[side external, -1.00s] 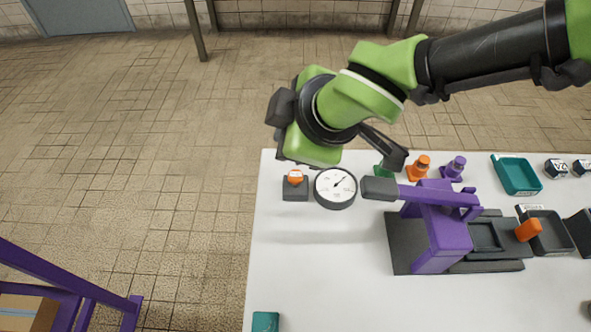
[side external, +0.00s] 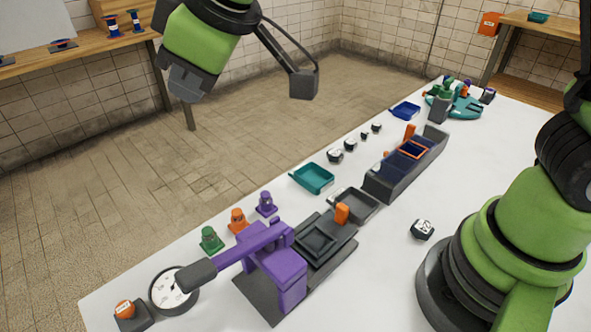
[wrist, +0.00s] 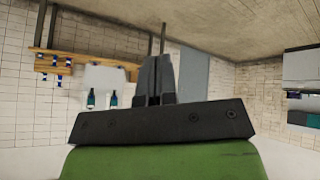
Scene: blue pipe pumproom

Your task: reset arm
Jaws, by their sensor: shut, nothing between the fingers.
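My gripper (side external: 187,85) is in the air beyond the far edge of the white table, at the upper left of the side external view. It is clear of everything on the table. In the wrist view its two dark fingers (wrist: 154,80) are together with nothing between them. The wrist view faces a tiled wall and a wooden bench (wrist: 75,66), apparently upside down. No table object shows there.
On the table stand a purple lever press (side external: 270,262), a round gauge (side external: 172,290), an orange button box (side external: 128,314), small coloured cones (side external: 238,221), a teal tray (side external: 312,178) and a long dark tray (side external: 405,165). A wooden bench (side external: 85,63) stands behind.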

